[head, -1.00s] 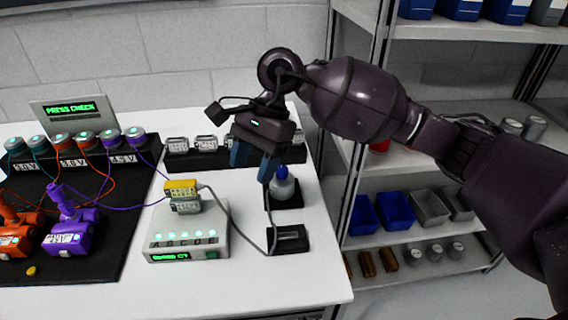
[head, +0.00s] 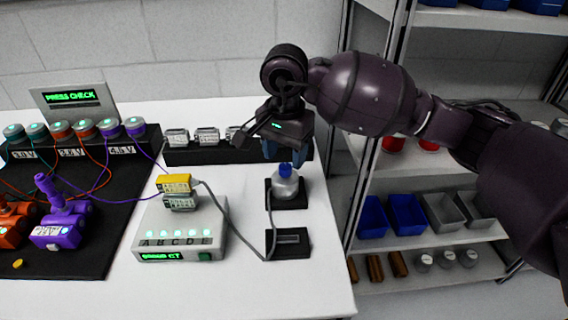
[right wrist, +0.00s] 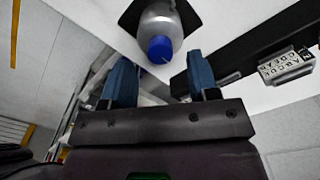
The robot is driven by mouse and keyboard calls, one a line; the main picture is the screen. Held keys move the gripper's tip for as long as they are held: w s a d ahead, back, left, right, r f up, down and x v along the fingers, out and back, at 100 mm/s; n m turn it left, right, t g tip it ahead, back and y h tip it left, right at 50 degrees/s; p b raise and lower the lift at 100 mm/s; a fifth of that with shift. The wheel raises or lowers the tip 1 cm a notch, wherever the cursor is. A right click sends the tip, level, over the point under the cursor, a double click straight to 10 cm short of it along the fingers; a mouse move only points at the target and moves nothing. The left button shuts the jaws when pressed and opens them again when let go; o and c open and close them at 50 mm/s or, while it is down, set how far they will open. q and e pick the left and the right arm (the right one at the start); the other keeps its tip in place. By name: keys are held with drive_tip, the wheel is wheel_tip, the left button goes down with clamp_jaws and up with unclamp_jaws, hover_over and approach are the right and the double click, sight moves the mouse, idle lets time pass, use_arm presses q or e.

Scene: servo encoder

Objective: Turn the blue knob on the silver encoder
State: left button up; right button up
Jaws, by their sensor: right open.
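The silver encoder (head: 286,187) stands upright on a black base at the right part of the white table, with its blue knob (head: 285,169) on top. In the right wrist view the blue knob (right wrist: 160,49) shows just beyond the fingertips, roughly midway between them, on the round silver body (right wrist: 160,22). My right gripper (head: 287,152) is open and empty, behind and above the knob in the head view, with its blue fingers apart. In the right wrist view the open fingers (right wrist: 161,72) do not enclose the knob. My left gripper is not in view.
A grey box (head: 180,236) with lit buttons and a yellow-topped connector (head: 175,184) stands left of the encoder. A cable runs to a black block (head: 288,243) in front. A black rack (head: 207,153) lies behind; shelves stand at right.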

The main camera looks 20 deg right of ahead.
sight(285, 170)
drive_tip(key=shift+f, duration=1.5)
drive_tip(key=c, duration=0.9)
drive_tip(key=shift+c, duration=0.2)
